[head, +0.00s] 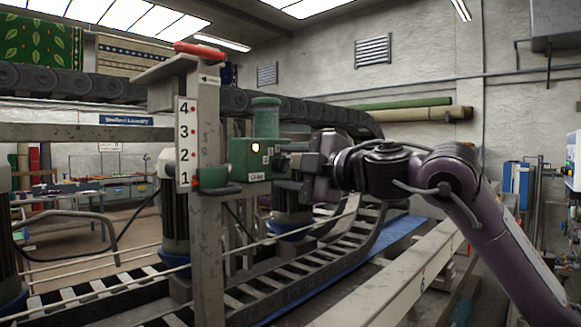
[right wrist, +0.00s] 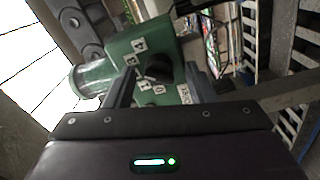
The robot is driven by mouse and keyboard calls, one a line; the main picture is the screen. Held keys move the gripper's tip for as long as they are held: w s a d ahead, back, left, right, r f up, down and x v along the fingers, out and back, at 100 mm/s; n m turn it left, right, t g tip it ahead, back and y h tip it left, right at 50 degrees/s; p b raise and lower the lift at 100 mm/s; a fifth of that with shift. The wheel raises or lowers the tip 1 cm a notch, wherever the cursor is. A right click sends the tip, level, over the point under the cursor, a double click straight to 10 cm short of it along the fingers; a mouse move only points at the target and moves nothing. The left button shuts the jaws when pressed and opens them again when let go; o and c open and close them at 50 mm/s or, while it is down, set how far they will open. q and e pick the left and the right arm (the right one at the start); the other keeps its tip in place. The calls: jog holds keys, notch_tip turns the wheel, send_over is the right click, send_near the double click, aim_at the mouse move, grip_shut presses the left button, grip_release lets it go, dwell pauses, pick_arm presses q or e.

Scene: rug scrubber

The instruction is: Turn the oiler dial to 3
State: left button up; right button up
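The oiler is a green box (head: 249,160) with a green cylinder on top, mounted on a grey post in the head view. Its label and a small lit round window face me. In the right wrist view, the oiler's green face (right wrist: 125,43) carries white number tags, with 3 and 4 at the upper left and 0 below. The black dial (right wrist: 158,68) sits among them; its pointer setting cannot be read. My right gripper (head: 284,162) is at the oiler's right side. Its fingers (right wrist: 160,80) are apart, one on each side of the dial, with gaps visible. My left gripper is out of view.
A white scale (head: 185,145) marked 1 to 4 with a red lever (head: 199,49) above is on the post (head: 207,240). A dark handle (head: 221,190) juts out below the oiler. A slatted conveyor (head: 290,275) and a pale rail (head: 395,275) run beneath my right arm.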

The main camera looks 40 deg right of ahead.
jog(key=shift+s, duration=0.1)
jog(key=shift+s+b, duration=0.3)
jog(key=shift+b, duration=0.15)
jog(key=s+b, duration=0.4)
jog(key=s, duration=0.3)
jog(key=shift+d, duration=0.35)
